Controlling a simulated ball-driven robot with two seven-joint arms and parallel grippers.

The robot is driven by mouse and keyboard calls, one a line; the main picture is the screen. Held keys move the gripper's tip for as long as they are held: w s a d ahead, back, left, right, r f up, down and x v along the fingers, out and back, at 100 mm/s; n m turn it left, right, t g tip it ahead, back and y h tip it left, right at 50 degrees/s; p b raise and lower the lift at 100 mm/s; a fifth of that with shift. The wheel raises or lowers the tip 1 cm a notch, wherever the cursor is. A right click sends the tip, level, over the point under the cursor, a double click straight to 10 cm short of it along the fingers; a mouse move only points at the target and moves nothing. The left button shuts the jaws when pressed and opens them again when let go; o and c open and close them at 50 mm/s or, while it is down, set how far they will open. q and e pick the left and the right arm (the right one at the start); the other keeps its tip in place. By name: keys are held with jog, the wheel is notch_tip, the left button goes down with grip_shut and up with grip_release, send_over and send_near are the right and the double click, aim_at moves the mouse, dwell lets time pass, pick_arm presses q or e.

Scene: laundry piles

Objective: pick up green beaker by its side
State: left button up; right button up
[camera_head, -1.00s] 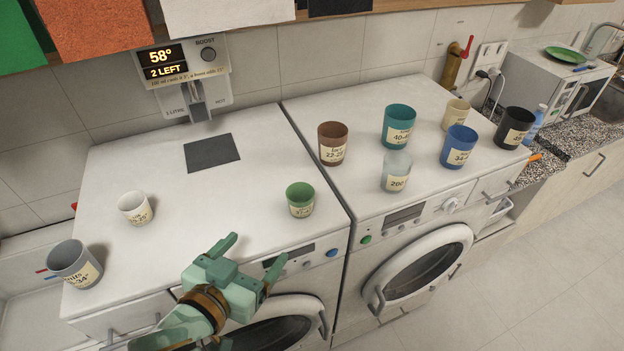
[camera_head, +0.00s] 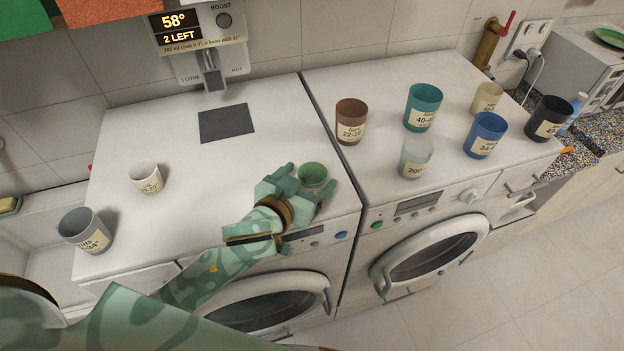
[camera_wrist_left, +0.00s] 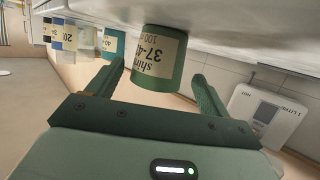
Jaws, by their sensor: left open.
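The green beaker (camera_head: 313,176) stands upright on the left washing machine, near its front right corner. In the head view its lower part is hidden behind my left gripper (camera_head: 304,178). In the left wrist view the beaker (camera_wrist_left: 157,62) shows its pale label and sits just ahead of and partly between the two green fingers (camera_wrist_left: 160,85). The fingers are open, with a gap on each side of the beaker. My right gripper is not in view.
A brown beaker (camera_head: 351,121) stands to the right, on the right machine (camera_head: 380,80) with several others, including a clear one (camera_head: 415,157). A white cup (camera_head: 146,177) and a grey cup (camera_head: 85,230) stand at left. A dark square (camera_head: 226,123) lies on bare machine top.

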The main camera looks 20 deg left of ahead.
aim_at(318, 172)
pick_arm(q)
jog(key=x, duration=0.4)
jog(key=shift+d+f, duration=0.2)
jog(key=shift+f, duration=0.05)
jog(key=shift+s, duration=0.15)
jog(key=shift+c, duration=0.3)
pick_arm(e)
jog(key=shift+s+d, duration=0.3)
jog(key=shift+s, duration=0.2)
pick_arm(q)
jog(key=c, duration=1)
jog(key=shift+r, duration=0.1)
